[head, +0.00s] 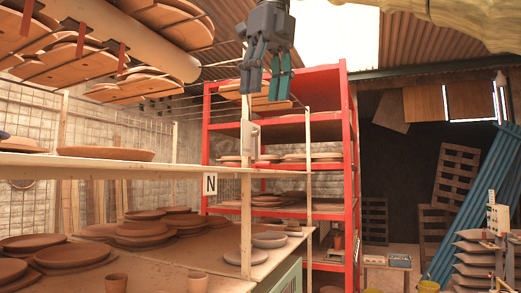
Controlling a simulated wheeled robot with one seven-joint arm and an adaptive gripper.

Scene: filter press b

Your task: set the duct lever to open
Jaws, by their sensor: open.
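My gripper (265,95) hangs from the top of the head view, pointing down. Its two fingers are apart, one grey and one teal, with no object visible between them. A thick beige cylinder (150,42), possibly the duct, runs slantwise under the roof at the upper left. I cannot clearly make out a duct lever or its setting. A small pale box (250,132) sits on the shelf post below my gripper; I cannot tell what it is.
A red rack (346,150) stands behind my gripper. A long pale shelf (120,167) with clay plates spans the left, above a worktable crowded with pottery. Boards with discs hang at the upper left. Blue pipes (465,215) lean at the right.

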